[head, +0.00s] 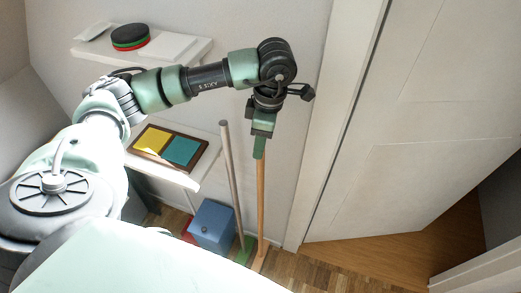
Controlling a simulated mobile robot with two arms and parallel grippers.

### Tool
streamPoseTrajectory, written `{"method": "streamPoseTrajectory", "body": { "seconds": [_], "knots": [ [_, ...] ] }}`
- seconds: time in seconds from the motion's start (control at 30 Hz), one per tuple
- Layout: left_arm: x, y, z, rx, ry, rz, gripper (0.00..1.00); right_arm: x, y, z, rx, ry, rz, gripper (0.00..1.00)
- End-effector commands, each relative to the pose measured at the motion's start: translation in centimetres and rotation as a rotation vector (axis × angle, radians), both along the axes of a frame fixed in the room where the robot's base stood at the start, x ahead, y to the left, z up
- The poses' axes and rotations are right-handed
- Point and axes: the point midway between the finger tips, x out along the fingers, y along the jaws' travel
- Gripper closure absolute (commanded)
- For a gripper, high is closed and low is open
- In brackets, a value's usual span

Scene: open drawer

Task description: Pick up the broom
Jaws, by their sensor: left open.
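A slim wooden handle, which looks like the broom (261,205), stands nearly upright by the wall, left of the door frame. Its lower end (259,263) is on the floor. My left gripper (259,150) points down right at the top of this handle, and its fingers hide the handle's upper end. The gripper is open; I cannot tell whether the handle is between the fingers. A second, grey pole (231,175) with a green foot (243,252) leans just to the left. My right gripper does not show.
A blue bin (212,228) stands on the floor left of the poles. A lower shelf holds a framed yellow and teal panel (168,146). An upper shelf (180,48) holds a round black, red and green stack (130,36). A white door (430,110) is at the right.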

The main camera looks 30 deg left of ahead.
Motion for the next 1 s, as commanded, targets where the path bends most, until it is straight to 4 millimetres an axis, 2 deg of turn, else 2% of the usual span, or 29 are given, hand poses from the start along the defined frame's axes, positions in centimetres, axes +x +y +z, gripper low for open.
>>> {"method": "streamPoseTrajectory", "body": {
  "seconds": [0.03, 0.17, 0.4, 0.43, 0.6, 1.0],
  "knots": [
    [-0.1, 0.2, -1.3, 0.001, 0.003, 0.001, 0.53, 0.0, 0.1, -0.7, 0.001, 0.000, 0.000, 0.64],
    [-0.2, 0.4, -3.1, 0.000, 0.001, -0.001, 0.53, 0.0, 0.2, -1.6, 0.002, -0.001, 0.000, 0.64],
    [-0.2, 0.4, -3.3, -0.002, -0.001, -0.001, 0.53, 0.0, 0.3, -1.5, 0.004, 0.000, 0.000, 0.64],
    [-0.2, 0.4, -3.3, -0.002, -0.001, -0.001, 0.56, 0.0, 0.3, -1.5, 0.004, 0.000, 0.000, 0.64],
    [-0.2, 0.4, -3.3, -0.002, 0.000, -0.001, 1.00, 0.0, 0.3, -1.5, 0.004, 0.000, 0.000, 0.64],
    [-0.2, 0.3, -3.2, -0.002, -0.001, -0.001, 1.00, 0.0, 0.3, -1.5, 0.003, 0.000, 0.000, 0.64]
  ]
}}
